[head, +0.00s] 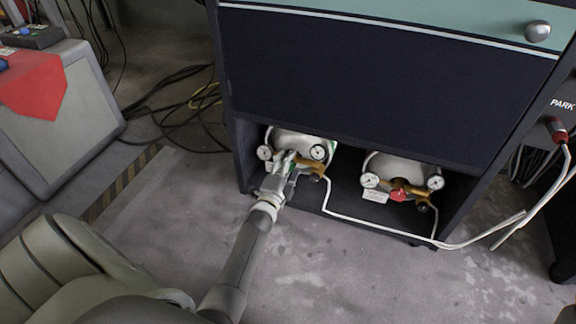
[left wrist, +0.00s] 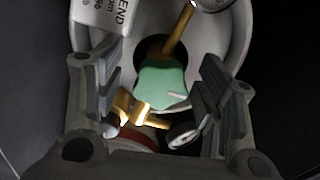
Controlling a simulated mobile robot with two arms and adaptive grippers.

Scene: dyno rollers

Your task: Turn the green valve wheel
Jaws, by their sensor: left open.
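The green valve wheel (left wrist: 160,84) shows between the fingers of my left gripper (left wrist: 161,66) in the left wrist view. The fingers are open, one on each side of it, with a visible gap to either side. In the head view my left gripper (head: 281,172) reaches into the left part of the low cabinet bay, in front of the left tank (head: 302,143). It covers most of the wheel there. Brass fittings (left wrist: 131,109) lie beside the wheel. My right gripper is not in view.
A second tank (head: 400,168) with a red valve wheel (head: 399,191) and gauges stands to the right in the same bay. The dark cabinet (head: 360,80) overhangs both. A white hose (head: 375,228) runs along the bay's front. Cables lie on the floor at left.

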